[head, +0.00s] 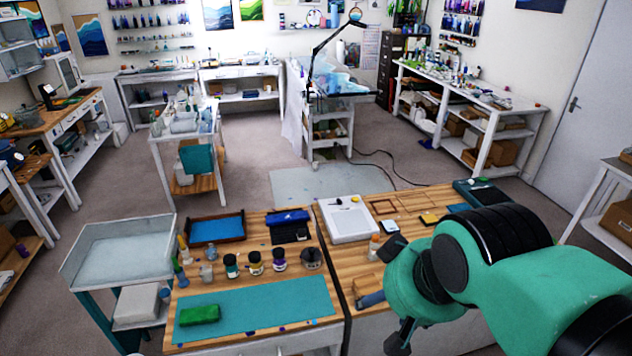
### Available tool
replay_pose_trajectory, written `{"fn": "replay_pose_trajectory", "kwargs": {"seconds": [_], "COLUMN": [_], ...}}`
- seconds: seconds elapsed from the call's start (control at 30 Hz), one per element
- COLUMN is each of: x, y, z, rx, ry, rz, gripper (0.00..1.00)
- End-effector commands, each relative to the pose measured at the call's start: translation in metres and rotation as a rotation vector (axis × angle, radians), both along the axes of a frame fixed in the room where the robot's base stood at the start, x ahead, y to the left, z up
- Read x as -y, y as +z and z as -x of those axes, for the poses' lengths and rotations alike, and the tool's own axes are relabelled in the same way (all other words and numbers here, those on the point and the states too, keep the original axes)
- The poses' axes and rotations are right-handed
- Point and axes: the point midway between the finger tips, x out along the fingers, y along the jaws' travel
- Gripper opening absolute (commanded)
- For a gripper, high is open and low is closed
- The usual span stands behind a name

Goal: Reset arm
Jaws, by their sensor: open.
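My arm, green with black joints, enters the head view from the lower right and reaches over the right part of the wooden workbench. My gripper (396,292) is at its left end, with dark fingers spread apart above and below. It is open, and I see nothing held between the fingers. A small blue-grey cylinder (371,299) and a small wooden block (367,281) show beside the fingers; I cannot tell whether they touch. The arm hides part of the right bench.
A teal mat (255,304) with a green block (199,315) lies on the left bench, with several jars behind it. A white tray (347,222) and a blue-lined wooden tray (216,231) lie further back. A white cart (118,249) stands left. Open floor lies beyond.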

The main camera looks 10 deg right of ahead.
Motion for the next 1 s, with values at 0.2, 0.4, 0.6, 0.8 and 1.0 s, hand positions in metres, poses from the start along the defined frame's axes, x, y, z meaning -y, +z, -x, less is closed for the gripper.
{"fn": "replay_pose_trajectory", "kwargs": {"seconds": [0.2,0.4,0.6,0.8,1.0], "x": [0.0,0.0,0.0,0.0,0.0], "y": [-0.034,-0.07,-0.097,-0.107,-0.106], "z": [0.0,0.0,0.0,0.0,0.0], "rx": [0.0,0.0,0.0,0.0,0.0], "ry": [0.0,0.0,0.0,0.0,0.0], "rz": [0.0,0.0,0.0,0.0,0.0], "gripper": [0.62,0.62,0.62,0.62,0.62]}}
